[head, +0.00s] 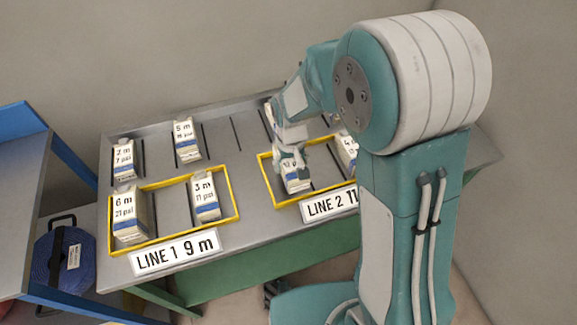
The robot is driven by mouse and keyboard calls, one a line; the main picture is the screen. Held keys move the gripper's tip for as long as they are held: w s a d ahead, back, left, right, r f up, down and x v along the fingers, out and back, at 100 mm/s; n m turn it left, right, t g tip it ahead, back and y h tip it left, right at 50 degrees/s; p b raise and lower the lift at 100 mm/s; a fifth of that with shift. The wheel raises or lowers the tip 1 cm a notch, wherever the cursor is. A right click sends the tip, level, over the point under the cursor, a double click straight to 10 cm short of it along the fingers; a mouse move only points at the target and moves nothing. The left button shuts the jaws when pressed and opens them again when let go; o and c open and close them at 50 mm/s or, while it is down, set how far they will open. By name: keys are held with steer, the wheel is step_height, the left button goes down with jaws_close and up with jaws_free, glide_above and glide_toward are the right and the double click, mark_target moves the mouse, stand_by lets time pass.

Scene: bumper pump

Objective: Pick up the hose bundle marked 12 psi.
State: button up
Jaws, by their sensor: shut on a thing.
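My gripper (290,160) is over the yellow-edged LINE 2 bay and is shut on a white carton-like bundle (297,184) with a blue band. The fingers cover most of its label, so I cannot read its psi. The held bundle looks upright, inside or just above the bay; I cannot tell whether it touches the table. Other labelled bundles stand on the table: "7 m, 7 psi" (124,159), "5 m" (186,141) with unclear psi, "6 m, 21 psi" (129,216) and "3 m, 11 psi" (205,199). Another bundle (348,149) is partly hidden behind my arm.
The grey table (240,235) has a LINE 1 9 m sign (174,251) and a partly hidden LINE 2 sign (329,205). Dark slot dividers run between bundles. A blue-framed shelf (22,190) stands at left, with a blue coil (64,256) beside it.

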steer(key=s+r, duration=0.2)
steer(key=s+d+r, duration=0.1)
steer(key=s+r, duration=0.1)
steer(key=shift+s+r, duration=0.1)
steer(key=shift+r, duration=0.25)
steer(key=s+d+r, duration=0.1)
steer(key=s+r, duration=0.2)
steer(key=s, duration=0.4)
steer(key=shift+s+d+r, duration=0.25)
steer(key=shift+s+d, duration=0.05)
steer(key=shift+s, duration=0.1)
